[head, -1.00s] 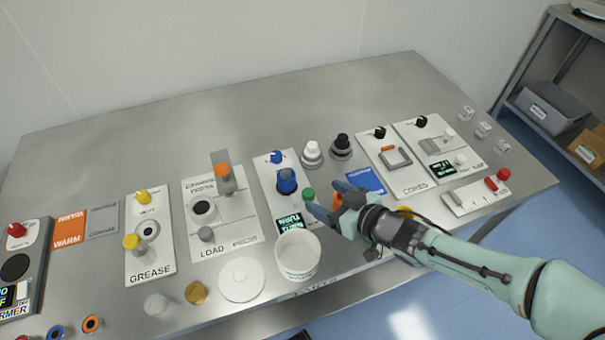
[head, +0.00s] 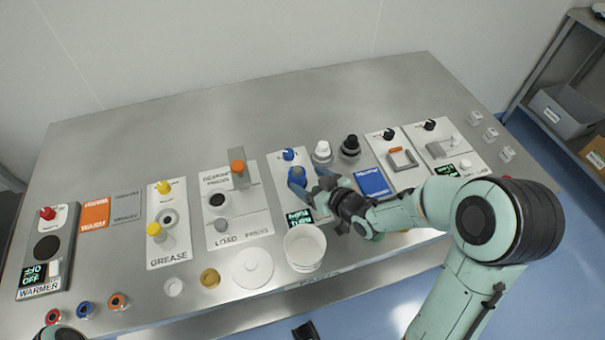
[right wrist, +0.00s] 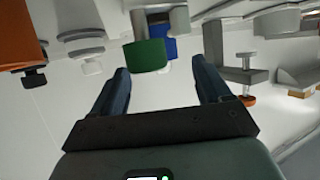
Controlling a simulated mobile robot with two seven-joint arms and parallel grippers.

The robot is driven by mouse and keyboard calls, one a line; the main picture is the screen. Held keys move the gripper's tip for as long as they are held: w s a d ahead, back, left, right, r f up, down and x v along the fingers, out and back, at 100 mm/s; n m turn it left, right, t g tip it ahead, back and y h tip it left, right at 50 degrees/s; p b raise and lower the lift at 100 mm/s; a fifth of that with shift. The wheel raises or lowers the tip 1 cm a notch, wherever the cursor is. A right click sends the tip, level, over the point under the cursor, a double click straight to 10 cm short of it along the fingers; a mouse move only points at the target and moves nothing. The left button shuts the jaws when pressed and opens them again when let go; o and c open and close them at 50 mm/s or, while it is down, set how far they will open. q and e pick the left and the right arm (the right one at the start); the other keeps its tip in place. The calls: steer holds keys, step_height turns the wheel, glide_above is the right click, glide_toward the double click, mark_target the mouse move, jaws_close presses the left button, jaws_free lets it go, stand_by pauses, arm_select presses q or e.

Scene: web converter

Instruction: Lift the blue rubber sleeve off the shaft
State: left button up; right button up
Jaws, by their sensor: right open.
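In the right wrist view my right gripper (right wrist: 158,66) is open and empty. There a green cap (right wrist: 148,56) shows just beyond the fingertips, and a blue part (right wrist: 165,45), probably the sleeve, is partly hidden behind it. My left gripper is not in view.
A white tub (head: 304,247) stands in front of the panel, with a white lid (head: 253,267) beside it. A load press panel (head: 236,221) is to the left. The back of the table is clear.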

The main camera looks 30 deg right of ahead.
mark_target(300, 175)
steer(key=shift+x, duration=1.8)
steer(key=c, duration=1.4)
steer(key=shift+r, duration=0.15)
